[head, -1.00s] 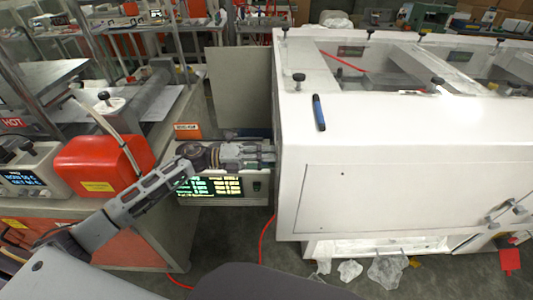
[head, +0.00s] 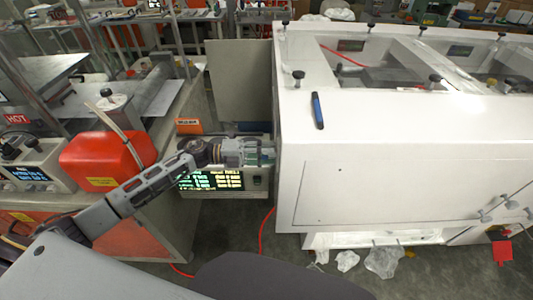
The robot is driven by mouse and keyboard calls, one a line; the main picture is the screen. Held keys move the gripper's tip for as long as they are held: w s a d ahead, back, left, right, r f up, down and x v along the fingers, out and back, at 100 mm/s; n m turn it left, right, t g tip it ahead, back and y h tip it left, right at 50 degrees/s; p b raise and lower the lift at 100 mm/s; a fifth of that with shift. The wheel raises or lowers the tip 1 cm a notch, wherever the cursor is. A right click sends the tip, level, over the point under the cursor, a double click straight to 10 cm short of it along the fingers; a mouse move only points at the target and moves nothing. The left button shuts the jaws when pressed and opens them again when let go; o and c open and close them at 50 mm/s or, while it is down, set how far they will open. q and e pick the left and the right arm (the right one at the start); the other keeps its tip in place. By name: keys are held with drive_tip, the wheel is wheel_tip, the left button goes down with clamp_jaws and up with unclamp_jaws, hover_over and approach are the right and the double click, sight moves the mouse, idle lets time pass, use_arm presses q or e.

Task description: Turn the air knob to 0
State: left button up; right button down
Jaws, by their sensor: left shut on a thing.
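My left gripper (head: 264,153) reaches in from the left and points right, with its fingertips at the left side of the large white machine (head: 390,185). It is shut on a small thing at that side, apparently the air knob. The knob itself is hidden by the fingers and the machine's edge, so its pointer and the 0 mark cannot be read. My right gripper is not in view.
A blue marker (head: 317,111) lies on the white machine's top. A red hose (head: 263,232) runs along the floor. Clear plastic scraps (head: 383,261) lie below the machine.

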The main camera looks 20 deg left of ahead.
use_arm(q)
drive_tip(key=o, duration=1)
drive_tip(key=shift+v, duration=6)
